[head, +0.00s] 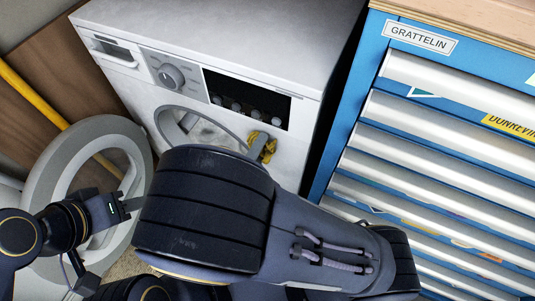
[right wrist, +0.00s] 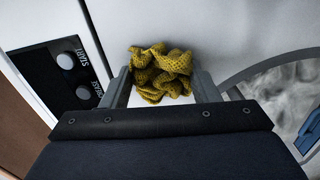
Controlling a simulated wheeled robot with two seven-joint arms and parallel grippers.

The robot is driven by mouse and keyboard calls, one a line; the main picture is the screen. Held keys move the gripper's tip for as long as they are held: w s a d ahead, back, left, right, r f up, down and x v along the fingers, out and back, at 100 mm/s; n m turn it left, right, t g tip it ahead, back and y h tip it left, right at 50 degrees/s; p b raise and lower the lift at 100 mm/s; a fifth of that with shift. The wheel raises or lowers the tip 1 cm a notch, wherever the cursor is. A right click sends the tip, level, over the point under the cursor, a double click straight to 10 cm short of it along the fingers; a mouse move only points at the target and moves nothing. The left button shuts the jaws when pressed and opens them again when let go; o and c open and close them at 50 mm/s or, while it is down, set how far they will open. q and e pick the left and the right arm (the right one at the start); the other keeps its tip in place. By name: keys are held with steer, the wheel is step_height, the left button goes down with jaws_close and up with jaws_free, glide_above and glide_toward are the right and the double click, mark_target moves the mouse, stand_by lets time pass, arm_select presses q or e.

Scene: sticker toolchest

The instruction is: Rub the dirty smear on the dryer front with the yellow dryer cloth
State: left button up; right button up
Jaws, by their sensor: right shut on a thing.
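The yellow dryer cloth (right wrist: 160,75) is a crumpled knitted bundle between the two fingers of my right gripper (right wrist: 162,88), which is shut on it. The cloth lies against or very close to the white dryer front (right wrist: 235,40); I cannot tell if it presses. In the head view the cloth (head: 256,138) shows below the dark panel of the dryer (head: 310,75). A grey mottled patch (right wrist: 291,98) lies inside the round rim at right; I cannot tell whether it is the smear. My left gripper (head: 128,205) is by the round door; its jaws are unclear.
The round grey dryer door (head: 45,190) stands open at the left. A yellow pole (head: 30,98) leans behind it. A blue toolchest (head: 350,140) with several silver drawers stands at the right. My right arm hides much of the lower dryer front.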

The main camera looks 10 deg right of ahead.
steer(key=shift+w+a+b, duration=0.2)
steer(key=shift+w+a, duration=0.55)
steer(key=shift+a, duration=0.15)
steer(key=shift+w+a+b, duration=0.15)
steer(key=shift+w+a, duration=0.55)
steer(key=shift+a, duration=0.2)
steer(key=shift+a, duration=0.1)
glide_toward(247, 134)
steer(key=shift+w+d+f+b, duration=0.1)
steer(key=shift+w+d+b, duration=0.25)
steer(key=shift+b, duration=0.1)
steer(key=shift+a, duration=0.1)
